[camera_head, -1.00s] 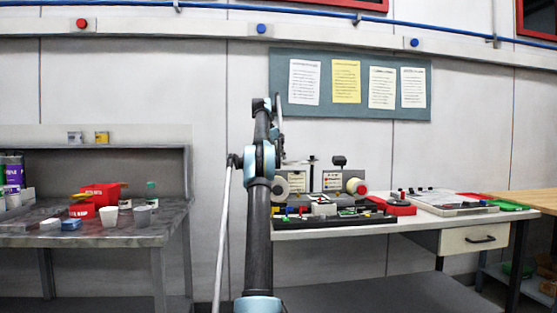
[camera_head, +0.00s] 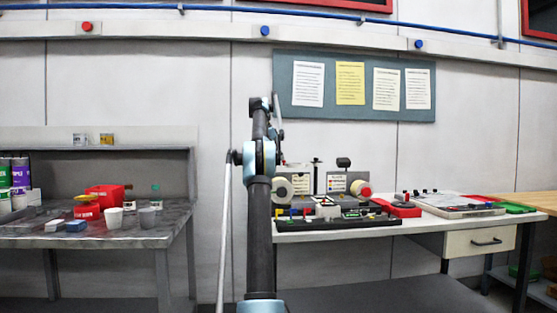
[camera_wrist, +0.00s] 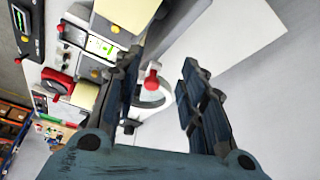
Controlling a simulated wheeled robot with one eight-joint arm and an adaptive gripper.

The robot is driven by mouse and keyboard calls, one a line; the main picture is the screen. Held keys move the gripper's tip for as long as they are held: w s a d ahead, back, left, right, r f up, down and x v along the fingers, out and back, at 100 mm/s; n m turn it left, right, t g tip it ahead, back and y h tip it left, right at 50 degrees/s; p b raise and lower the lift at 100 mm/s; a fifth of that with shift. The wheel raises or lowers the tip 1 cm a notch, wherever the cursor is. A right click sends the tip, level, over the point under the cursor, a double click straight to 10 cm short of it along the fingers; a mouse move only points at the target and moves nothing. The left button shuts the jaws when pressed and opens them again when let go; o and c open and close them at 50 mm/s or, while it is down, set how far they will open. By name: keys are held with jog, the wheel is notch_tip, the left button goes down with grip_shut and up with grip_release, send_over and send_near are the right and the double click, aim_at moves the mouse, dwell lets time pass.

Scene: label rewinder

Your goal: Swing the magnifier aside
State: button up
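In the wrist view, my gripper (camera_wrist: 162,58) is open, with its two dark fingers apart and nothing held between them. A pale ring-shaped part (camera_wrist: 164,98), perhaps the magnifier, shows between and beyond the fingers; the left finger covers part of it. A red knob (camera_wrist: 152,79) shows at its upper edge. I cannot tell whether a finger touches either. In the head view, the label rewinder (camera_head: 335,184) stands on the white bench with a pale reel (camera_head: 282,190) at its left and a red-centred roll (camera_head: 360,188) at its right. My arm hides my gripper there.
The white bench (camera_head: 440,224) also carries a red device (camera_head: 404,208) and a tray of parts (camera_head: 458,205) to the right. A grey workbench (camera_head: 110,238) with cups and a red bin (camera_head: 105,195) stands at the left. A notice board (camera_head: 354,112) hangs behind.

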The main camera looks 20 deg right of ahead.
jog(key=a, duration=0.8)
jog(key=shift+s+a, duration=0.25)
jog(key=shift+s, duration=0.2)
jog(key=shift+s, duration=0.1)
